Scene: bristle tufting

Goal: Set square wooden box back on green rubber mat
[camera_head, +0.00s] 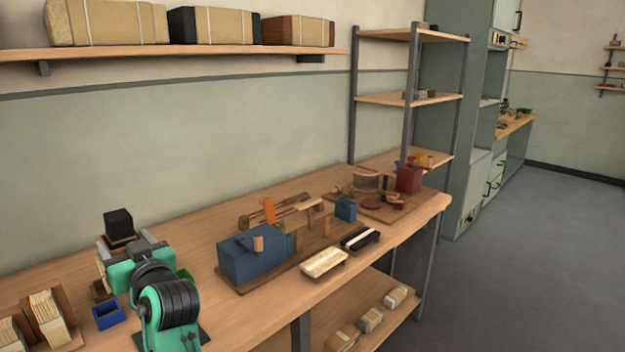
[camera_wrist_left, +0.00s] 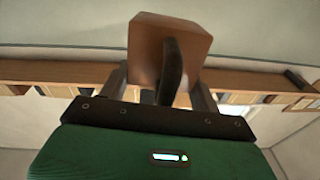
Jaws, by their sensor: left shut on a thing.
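My left gripper (camera_head: 129,246) is shut on a small square brown wooden box (camera_wrist_left: 150,35), held up in front of the wall at the left end of the bench. In the head view a black block shows above a brown edge (camera_head: 121,241) at the fingers. In the left wrist view a dark finger crosses the box's face. A small green piece (camera_head: 184,275) shows beside my left arm; I cannot tell if it is the green rubber mat, as my arm hides much of the bench there. My right gripper is out of view.
A blue open bin (camera_head: 108,315) and wooden holders with pale bundles (camera_head: 48,320) stand close to my left arm. A blue machine block (camera_head: 255,258) stands to the right on a wooden board. A wall shelf (camera_head: 200,53) with boxes runs above. Bare bench lies between arm and machine.

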